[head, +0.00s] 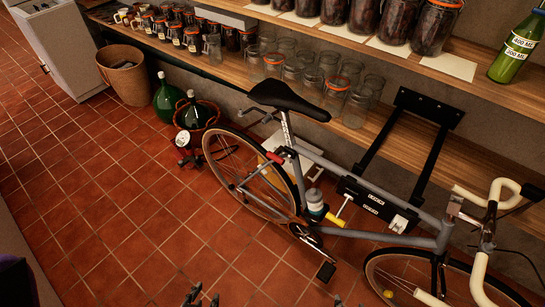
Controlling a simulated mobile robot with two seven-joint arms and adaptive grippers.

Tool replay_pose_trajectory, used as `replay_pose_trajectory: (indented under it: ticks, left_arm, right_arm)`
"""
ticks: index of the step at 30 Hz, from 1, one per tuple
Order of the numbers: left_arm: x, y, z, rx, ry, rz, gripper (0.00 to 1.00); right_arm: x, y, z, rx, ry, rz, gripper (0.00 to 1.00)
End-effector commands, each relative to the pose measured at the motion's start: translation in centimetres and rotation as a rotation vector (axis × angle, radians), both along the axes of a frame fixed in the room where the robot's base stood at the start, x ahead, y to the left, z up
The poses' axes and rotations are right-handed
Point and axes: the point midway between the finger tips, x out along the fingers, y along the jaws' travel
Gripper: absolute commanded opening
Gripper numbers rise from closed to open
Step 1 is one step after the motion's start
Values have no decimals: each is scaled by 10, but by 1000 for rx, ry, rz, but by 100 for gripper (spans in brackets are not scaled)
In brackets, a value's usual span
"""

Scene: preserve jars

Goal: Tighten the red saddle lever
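A grey bicycle (320,160) stands at the right, below a wooden shelf. Its black saddle (290,101) sits on a seat post (286,130). The red saddle lever (274,158) shows as a small red piece beside the foot of the seat post; how tight it is cannot be told. My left gripper (203,297) shows only its dark fingertips at the bottom edge, spread apart and empty, well below the lever. My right gripper (350,303) barely shows at the bottom edge to its right; its tips look apart, with nothing seen between them.
A black wall bracket (383,195) holds the frame, with a yellow-tipped handle (335,220) beside it. A pump (185,145), green demijohns (167,102) and a basket (124,78) stand behind. Jars line the wooden shelf (480,82). The tiled floor (120,220) at the left is clear.

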Motion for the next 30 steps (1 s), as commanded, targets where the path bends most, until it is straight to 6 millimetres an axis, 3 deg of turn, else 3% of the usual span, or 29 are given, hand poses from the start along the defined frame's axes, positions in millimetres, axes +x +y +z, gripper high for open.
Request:
replay_pose_trajectory:
  ticks: [1,5,10,14,20,24,27,30]
  left_arm:
    - [6,0,-3,2,-5,-9,18]
    - [36,-4,-10,18,-38,-68,1]
    - [103,-27,-21,14,-137,-207,0]
    - [163,-53,-12,-19,-277,-316,0]
    - [246,-92,26,-94,-539,-469,0]
    - [293,-112,68,-167,-747,-552,0]
    - [314,-116,102,-232,-893,-579,0]
    - [317,-110,127,-292,-989,-559,0]
  right_arm:
    - [-5,0,-6,0,12,0,43]
    - [-20,0,-27,0,51,2,43]
    - [-45,0,-65,-1,113,4,43]
    - [-58,-1,-88,-5,143,3,43]
    - [-57,-4,-110,-13,144,-2,43]
    - [-53,-7,-124,-20,136,-4,43]
    - [-50,-8,-130,-26,131,1,43]
    - [-41,-8,-125,-30,112,5,43]
